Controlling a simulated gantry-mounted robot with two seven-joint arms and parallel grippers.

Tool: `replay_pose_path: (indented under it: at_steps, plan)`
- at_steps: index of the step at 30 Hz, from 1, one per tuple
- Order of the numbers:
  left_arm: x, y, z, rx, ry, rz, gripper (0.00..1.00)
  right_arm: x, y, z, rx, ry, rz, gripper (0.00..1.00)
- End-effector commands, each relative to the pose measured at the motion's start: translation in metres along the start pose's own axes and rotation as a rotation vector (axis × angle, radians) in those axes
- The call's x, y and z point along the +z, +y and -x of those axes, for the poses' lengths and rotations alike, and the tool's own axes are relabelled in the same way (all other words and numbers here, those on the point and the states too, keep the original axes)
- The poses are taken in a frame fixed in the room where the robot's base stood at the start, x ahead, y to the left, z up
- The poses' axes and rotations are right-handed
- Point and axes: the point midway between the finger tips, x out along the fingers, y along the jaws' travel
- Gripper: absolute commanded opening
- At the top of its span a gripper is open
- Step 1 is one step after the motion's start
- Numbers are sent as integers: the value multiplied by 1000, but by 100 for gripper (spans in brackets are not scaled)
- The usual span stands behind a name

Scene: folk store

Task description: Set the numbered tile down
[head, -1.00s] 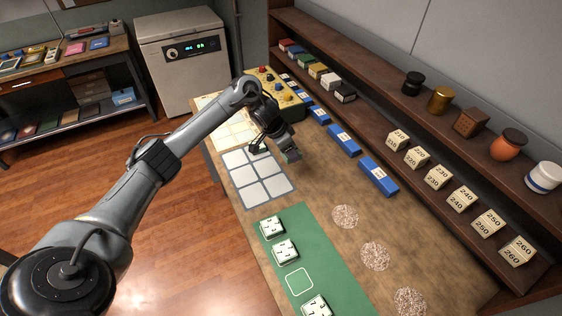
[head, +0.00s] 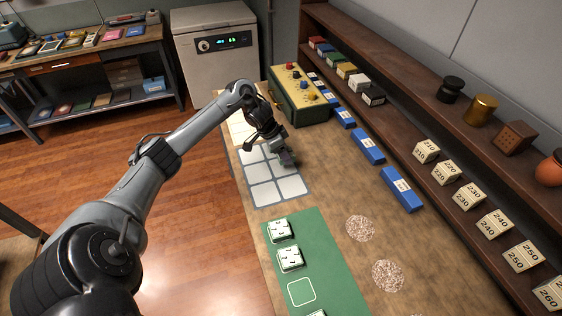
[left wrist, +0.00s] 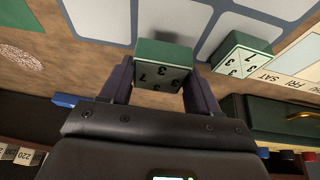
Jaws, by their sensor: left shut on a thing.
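The numbered tile (left wrist: 163,68), green with a pale face showing 3 and 7, is between the fingers of my left gripper (left wrist: 160,88). My left gripper (head: 287,160) is shut on it at the far right part of the white-squared grid (head: 279,202). The tile is mostly hidden in the head view. In the left wrist view it is over or on the grid (left wrist: 100,18); I cannot tell whether it touches. A second numbered tile (left wrist: 243,54) stands a little to its right, apart from it. My right gripper is not in view.
A green mat (head: 335,270) nearer me carries numbered tiles (head: 290,258) and an empty outlined spot. Blue blocks (head: 368,147) line the shelf side. A knobbed green box (head: 300,97) stands beyond the gripper. The grid's near squares are clear.

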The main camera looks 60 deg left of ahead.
Motion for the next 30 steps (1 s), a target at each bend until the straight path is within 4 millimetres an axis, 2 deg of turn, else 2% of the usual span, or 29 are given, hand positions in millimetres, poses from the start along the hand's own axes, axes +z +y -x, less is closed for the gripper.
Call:
replay_pose_path:
  at_steps: [7,16,29,30]
  plan:
    - [8,-5,-5,0,1,0,7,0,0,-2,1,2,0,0]
    - [21,-6,-36,0,1,2,7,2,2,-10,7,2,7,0]
    - [23,-7,-40,0,0,0,7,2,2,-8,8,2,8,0]
    - [23,-6,-40,0,0,0,67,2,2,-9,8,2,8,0]
